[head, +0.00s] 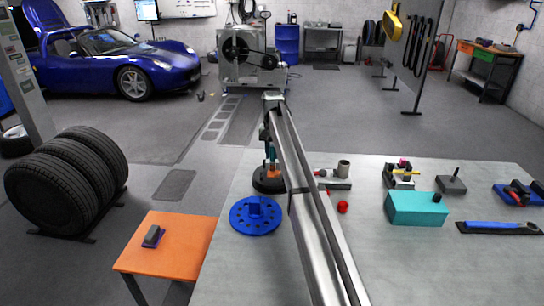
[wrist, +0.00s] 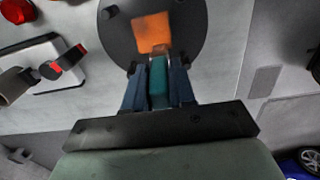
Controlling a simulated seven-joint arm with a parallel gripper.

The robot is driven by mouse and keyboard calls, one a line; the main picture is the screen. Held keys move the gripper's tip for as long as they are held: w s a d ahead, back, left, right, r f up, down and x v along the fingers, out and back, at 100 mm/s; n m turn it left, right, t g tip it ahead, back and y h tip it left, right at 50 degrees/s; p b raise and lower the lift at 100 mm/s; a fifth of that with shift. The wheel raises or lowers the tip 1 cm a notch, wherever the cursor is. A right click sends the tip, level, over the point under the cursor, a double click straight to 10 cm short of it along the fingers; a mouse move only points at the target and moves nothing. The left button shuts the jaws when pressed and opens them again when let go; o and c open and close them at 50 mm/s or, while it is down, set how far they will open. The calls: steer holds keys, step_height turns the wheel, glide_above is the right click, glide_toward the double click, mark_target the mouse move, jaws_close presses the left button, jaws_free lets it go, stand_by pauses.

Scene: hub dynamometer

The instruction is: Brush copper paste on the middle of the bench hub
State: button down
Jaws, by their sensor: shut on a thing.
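The bench hub looks to be the dark round disc (head: 268,186) with studs on the bench's left part; it also fills the top of the wrist view (wrist: 190,35). An orange square patch (wrist: 152,33) shows over its middle; whether it is paste or part of the tool is unclear. My gripper (wrist: 158,90) is shut on a teal-handled tool (wrist: 158,80), seemingly the brush. The tool points at the orange patch, and a pale band shows at its end. In the head view my gripper (head: 270,150) is above the disc. I cannot tell whether the tip touches.
A blue holed disc (head: 255,216) lies in front of the hub. To the right are a grey cup (head: 343,168), a red ball-like piece (head: 343,207), a teal box (head: 416,209) and a blue-handled tool (head: 500,227). An orange side table (head: 170,250) stands left. The bench front is clear.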

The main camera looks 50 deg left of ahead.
steer(key=shift+w+a, duration=0.4)
steer(key=s+d, duration=0.4)
steer(key=d, duration=0.1)
steer(key=shift+s, duration=0.4)
step_height(320, 180, up, 8)
stand_by(0.3)
